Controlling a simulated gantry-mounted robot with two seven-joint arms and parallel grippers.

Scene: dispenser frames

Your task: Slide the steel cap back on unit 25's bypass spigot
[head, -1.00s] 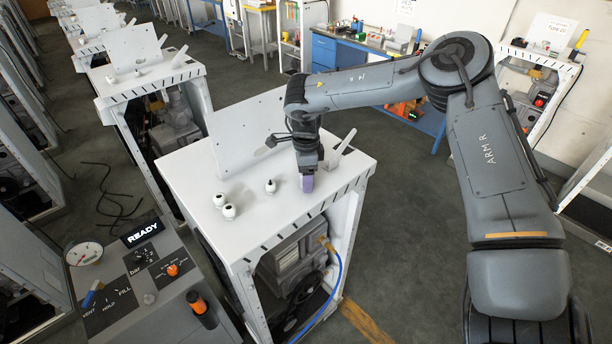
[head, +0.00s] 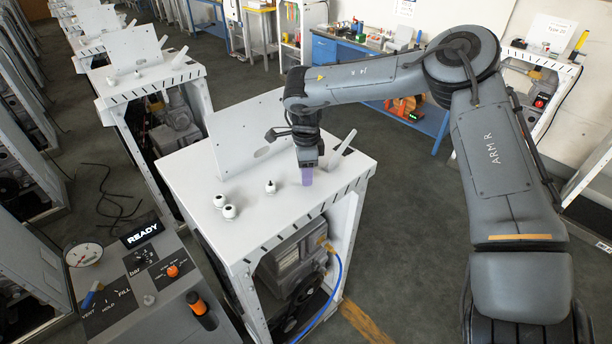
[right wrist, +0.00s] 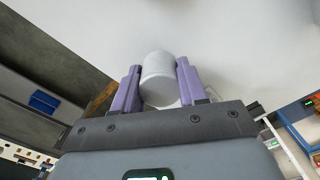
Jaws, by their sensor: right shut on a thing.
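My right gripper (head: 307,178) is low over the white top of the nearest frame unit (head: 250,235), toward its right side. In the right wrist view its purple fingers (right wrist: 158,88) are shut on a pale grey cylinder, the cap (right wrist: 159,72), which sits between them. In the head view the fingers hide the cap. The bypass spigot cannot be made out in either view, and no unit number is readable on this frame. I cannot tell whether the cap touches anything below. My left gripper is not in view.
White round fittings with dark tops (head: 229,211) stand on the top's left part. A tilted white panel (head: 250,135) rises behind, and a slanted white lever (head: 342,147) stands close right of the gripper. A grey console reading READY (head: 142,233) is at lower left.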

